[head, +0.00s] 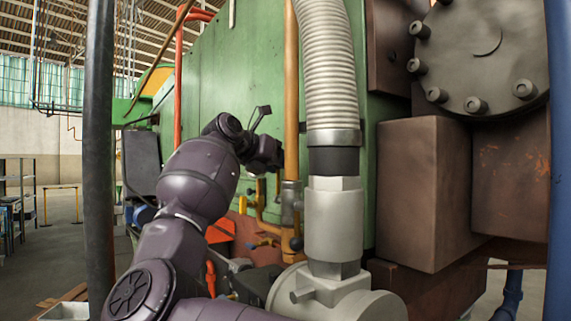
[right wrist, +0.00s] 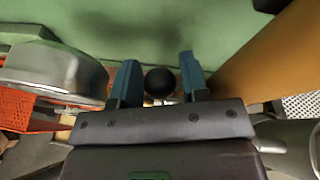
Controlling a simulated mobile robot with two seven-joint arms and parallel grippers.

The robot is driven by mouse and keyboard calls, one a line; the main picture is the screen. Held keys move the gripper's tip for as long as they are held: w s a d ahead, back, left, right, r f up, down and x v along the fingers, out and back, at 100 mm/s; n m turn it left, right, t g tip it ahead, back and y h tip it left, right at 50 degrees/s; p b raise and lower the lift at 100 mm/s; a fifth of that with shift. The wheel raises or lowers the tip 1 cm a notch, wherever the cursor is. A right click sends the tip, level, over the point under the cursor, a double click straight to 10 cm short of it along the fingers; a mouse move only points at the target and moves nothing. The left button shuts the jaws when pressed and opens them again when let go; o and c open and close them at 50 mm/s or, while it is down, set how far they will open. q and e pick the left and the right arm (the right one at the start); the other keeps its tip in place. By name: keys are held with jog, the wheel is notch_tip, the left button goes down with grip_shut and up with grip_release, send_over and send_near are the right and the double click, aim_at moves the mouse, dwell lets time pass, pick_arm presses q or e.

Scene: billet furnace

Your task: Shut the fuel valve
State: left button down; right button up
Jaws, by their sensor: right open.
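My right gripper (head: 272,156) is beside the orange vertical pipe (head: 291,90), in front of the green furnace wall (head: 235,75). In the right wrist view my right gripper (right wrist: 159,62) is open, its two blue-grey fingers apart. A round black knob (right wrist: 160,83) shows between the fingers, nearer their bases than their tips. It looks like the end of a handle, perhaps the fuel valve's; its stem is hidden. I cannot tell whether the fingers touch it. My left gripper is not in view.
A ribbed grey hose (head: 328,70) runs down to a pale grey fitting (head: 334,220) right of my arm. A dark post (head: 98,150) stands at left. A rusty brown housing (head: 422,190) fills the right. A rounded grey metal part (right wrist: 55,70) lies left of the fingers.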

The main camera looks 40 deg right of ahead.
jog(key=shift+a, duration=0.1)
grip_shut()
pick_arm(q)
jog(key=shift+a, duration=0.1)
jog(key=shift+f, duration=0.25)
pick_arm(e)
jog(key=shift+a, duration=0.1)
